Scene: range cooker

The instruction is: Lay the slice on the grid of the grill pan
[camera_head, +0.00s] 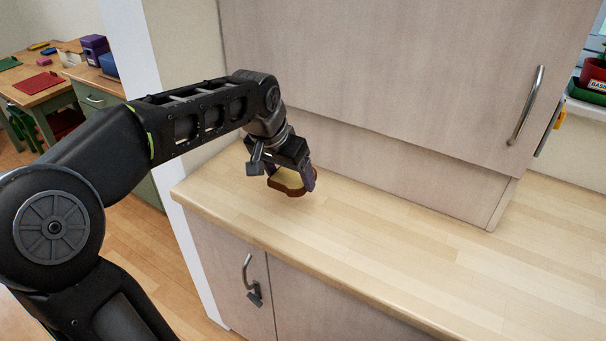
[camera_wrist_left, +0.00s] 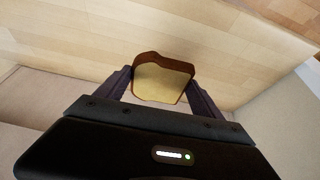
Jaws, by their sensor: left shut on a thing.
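The slice (camera_head: 288,183) is bread with a pale yellow face and a brown crust. It is at or just above the left part of the wooden worktop (camera_head: 400,250); I cannot tell whether it touches the wood. My left gripper (camera_head: 292,176) is shut on the slice, with a dark finger on each side. The left wrist view shows the slice (camera_wrist_left: 162,80) between the fingertips of my left gripper (camera_wrist_left: 162,88). My right gripper is not in view. No grill pan or grid shows in either view.
A wall cabinet (camera_head: 400,70) with a bar handle (camera_head: 526,105) hangs over the back of the worktop. A lower cupboard (camera_head: 225,265) is below its front edge. The worktop to the right is clear. A table (camera_head: 40,85) stands far left.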

